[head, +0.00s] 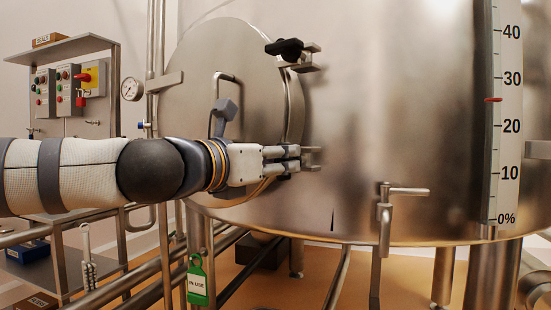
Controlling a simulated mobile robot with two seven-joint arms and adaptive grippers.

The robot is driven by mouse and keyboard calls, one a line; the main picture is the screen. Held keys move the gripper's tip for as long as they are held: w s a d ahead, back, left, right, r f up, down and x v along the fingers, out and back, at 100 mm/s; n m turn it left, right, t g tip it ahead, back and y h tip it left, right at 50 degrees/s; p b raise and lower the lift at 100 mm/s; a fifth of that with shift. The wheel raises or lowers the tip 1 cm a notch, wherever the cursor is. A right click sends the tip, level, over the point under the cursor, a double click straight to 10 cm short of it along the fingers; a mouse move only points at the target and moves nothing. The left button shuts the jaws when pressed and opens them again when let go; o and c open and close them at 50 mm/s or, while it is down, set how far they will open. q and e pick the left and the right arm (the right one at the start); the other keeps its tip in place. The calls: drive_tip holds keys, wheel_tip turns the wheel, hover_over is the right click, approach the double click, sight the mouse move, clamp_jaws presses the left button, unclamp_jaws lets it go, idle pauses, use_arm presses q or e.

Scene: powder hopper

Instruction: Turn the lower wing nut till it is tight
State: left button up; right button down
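The round hatch door (225,75) on the steel hopper is closed against the vessel wall. The upper wing nut (284,48), black, sits at its bracket on the door's upper right edge. The lower bracket (312,157) shows at the door's lower right edge. My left gripper (297,157) reaches in from the left, its two fingers close together and pointing right, with the tips at this bracket. The lower wing nut is hidden behind or between the fingers, so I cannot tell whether they grip it. My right gripper is not in view.
A bent door handle (226,77) stands out above my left wrist. A valve lever (404,191) sticks out of the hopper at lower right. A level scale (506,125) is further right. A green tag (197,282) hangs below. A control panel (68,88) is at left.

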use_arm(q)
clamp_jaws()
drive_tip(key=shift+m, duration=0.4)
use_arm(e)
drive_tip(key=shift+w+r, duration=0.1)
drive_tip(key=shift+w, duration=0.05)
use_arm(q)
drive_tip(key=m+p, duration=0.1)
drive_tip(key=m, duration=0.3)
drive_tip(key=m+p, duration=0.1)
drive_tip(key=m, duration=0.3)
drive_tip(key=m+p, duration=0.2)
drive_tip(key=m, duration=0.3)
drive_tip(key=shift+s+d, duration=0.2)
drive_tip(key=shift+d, duration=0.05)
drive_tip(key=shift+f+m+p, duration=0.15)
drive_tip(key=shift+m+p, duration=0.1)
drive_tip(key=shift+m, duration=0.7)
drive_tip(key=shift+f+m+p, duration=0.1)
drive_tip(key=shift+m+p, duration=0.15)
drive_tip(key=shift+m, duration=0.7)
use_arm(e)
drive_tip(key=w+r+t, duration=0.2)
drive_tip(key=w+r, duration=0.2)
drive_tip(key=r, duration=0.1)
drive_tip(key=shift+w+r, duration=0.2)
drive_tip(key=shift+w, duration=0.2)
use_arm(q)
drive_tip(key=shift+m, duration=0.3)
